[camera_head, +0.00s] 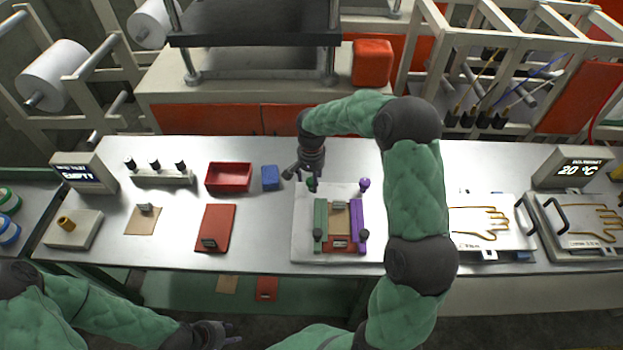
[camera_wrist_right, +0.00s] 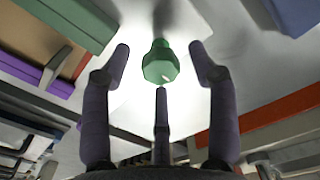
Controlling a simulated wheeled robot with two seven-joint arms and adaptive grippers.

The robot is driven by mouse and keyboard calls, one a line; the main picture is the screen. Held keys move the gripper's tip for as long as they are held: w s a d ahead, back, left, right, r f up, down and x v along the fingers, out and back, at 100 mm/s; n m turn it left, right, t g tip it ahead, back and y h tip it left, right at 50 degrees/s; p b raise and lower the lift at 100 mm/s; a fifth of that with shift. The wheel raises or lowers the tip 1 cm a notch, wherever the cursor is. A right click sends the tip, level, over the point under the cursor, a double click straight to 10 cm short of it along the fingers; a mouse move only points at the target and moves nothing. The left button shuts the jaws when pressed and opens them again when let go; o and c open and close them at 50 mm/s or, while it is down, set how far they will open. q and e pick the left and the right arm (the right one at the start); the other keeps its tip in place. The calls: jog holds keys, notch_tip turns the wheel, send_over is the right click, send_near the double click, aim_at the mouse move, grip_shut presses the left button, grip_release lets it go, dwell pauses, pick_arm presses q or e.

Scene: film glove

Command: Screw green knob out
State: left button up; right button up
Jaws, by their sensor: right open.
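The green knob (camera_head: 312,184) is at the back end of the green bar (camera_head: 320,212) on a white plate (camera_head: 301,240), mostly covered by my right gripper (camera_head: 300,176) in the head view. In the right wrist view the knob (camera_wrist_right: 160,66) has a faceted head and sits between the spread fingers of my right gripper (camera_wrist_right: 163,72). The fingers are open around it, with visible gaps on both sides. A purple knob (camera_head: 364,184) stands at the back of the purple bar (camera_head: 355,226). My left gripper (camera_head: 236,334) hangs low in front of the table; its finger opening is unclear.
A red box (camera_head: 229,177), a blue block (camera_head: 270,178) and a red board (camera_head: 215,228) lie left of the plate. Glove-form plates (camera_head: 480,240) lie to the right. My right forearm covers the table just right of the plate. Bare metal table shows between the items.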

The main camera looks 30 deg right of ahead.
jog(key=c, duration=1.2)
jog(key=shift+o, duration=0.2)
jog(key=shift+n, duration=0.3)
jog(key=n+p, duration=0.1)
jog(key=n, duration=0.2)
jog(key=shift+s+n+p, duration=0.1)
jog(key=shift+n+p, duration=0.2)
jog(key=shift+n, duration=0.1)
jog(key=n+p, duration=0.1)
jog(key=n, duration=0.3)
jog(key=shift+n+p, duration=0.3)
jog(key=n+p, duration=0.1)
jog(key=n, duration=0.3)
jog(key=shift+f, duration=0.1)
jog(key=n+p, duration=0.1)
jog(key=n, duration=0.3)
jog(key=shift+n+p, duration=0.3)
jog(key=shift+p, duration=0.05)
jog(key=shift+s+f+n, duration=0.1)
jog(key=shift+n, duration=0.2)
